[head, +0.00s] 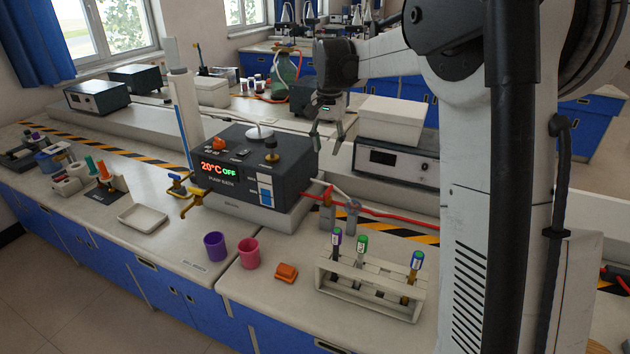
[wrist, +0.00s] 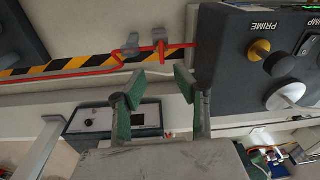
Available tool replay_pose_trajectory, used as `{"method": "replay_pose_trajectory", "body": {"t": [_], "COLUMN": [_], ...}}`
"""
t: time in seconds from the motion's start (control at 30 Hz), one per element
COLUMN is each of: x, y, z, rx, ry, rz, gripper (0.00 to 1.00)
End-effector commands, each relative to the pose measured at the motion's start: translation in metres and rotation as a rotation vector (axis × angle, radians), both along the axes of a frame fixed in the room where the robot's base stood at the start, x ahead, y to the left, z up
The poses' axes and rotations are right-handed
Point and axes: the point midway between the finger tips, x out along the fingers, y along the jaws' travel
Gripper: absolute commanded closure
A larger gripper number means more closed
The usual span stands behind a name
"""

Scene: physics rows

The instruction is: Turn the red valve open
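A red hose (head: 390,217) runs along the bench from the right side of a dark device (head: 235,165) and shows in the wrist view (wrist: 75,70). A blue-handled tap (head: 177,180) and a yellow tap (head: 192,200) are at the device's left front. My gripper (head: 327,137) hangs beside the device's upper right. Its fingers (wrist: 160,83) are apart, with nothing between them.
The device reads 20°C OFF and has knobs on top. A test-tube rack (head: 370,288), purple cup (head: 215,246), pink cup (head: 249,253) and orange block (head: 286,272) stand in front. A white box on a dark instrument (head: 395,163) is right of the gripper.

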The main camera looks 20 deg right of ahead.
Motion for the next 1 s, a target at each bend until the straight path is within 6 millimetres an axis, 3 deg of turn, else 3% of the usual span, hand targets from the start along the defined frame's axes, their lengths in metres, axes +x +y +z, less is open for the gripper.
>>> {"method": "replay_pose_trajectory", "body": {"t": [0.1, 0.3, 0.57, 1.0], "x": [0.022, 0.040, 0.043, 0.043], "y": [-0.014, -0.025, -0.027, -0.027], "z": [-0.017, -0.034, -0.051, -0.129], "rx": [0.009, 0.016, 0.018, 0.018], "ry": [0.035, 0.071, 0.078, 0.077], "rz": [-0.047, -0.093, -0.101, -0.101], "gripper": [0.71, 0.71, 0.71, 0.71]}}
